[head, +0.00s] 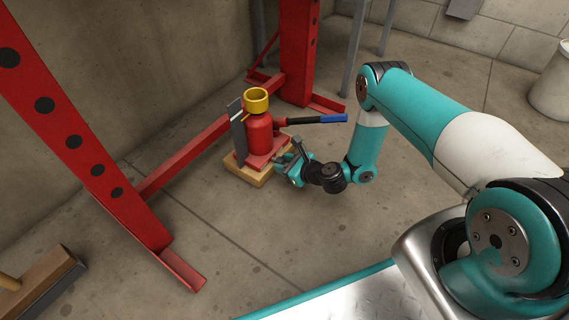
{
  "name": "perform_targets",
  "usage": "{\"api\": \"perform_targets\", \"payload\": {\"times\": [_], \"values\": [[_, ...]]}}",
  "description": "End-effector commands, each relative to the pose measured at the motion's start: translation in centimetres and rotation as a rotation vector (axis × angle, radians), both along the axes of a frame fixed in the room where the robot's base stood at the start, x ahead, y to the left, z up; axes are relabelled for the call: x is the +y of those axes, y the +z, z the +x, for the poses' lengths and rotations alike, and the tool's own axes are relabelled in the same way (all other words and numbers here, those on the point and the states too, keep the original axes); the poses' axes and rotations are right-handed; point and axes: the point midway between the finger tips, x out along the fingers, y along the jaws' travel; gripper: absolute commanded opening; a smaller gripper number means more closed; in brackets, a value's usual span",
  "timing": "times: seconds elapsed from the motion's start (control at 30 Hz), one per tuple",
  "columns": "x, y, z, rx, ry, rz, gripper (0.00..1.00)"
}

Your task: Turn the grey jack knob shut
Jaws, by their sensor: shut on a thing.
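A red bottle jack (259,134) with a yellow collar (256,99) on top stands upright on a wooden block (248,173) on the floor. Its black lever with a blue end (333,118) sticks out to the right. My gripper (285,160) is at the low right side of the jack, close to its base. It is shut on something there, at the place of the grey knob. The knob itself is too small and too covered by the gripper to make out.
A red steel frame surrounds the jack, with a near post (88,150), a far post (298,55) and a low beam (185,158). A broom head (45,280) lies at the lower left. A pale bin (552,85) stands at the right. The floor in front is clear.

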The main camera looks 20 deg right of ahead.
Motion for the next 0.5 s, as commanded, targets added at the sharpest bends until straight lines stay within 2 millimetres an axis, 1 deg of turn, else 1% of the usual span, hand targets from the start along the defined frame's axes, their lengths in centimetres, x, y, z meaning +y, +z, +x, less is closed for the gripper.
{"api": "perform_targets", "payload": {"times": [0.27, 0.5], "values": [[-0.16, -0.08, 0.05, 0.079, -0.002, 0.109, 0.12], [-0.28, -0.17, 0.10, 0.204, -0.002, 0.280, 0.12]]}}
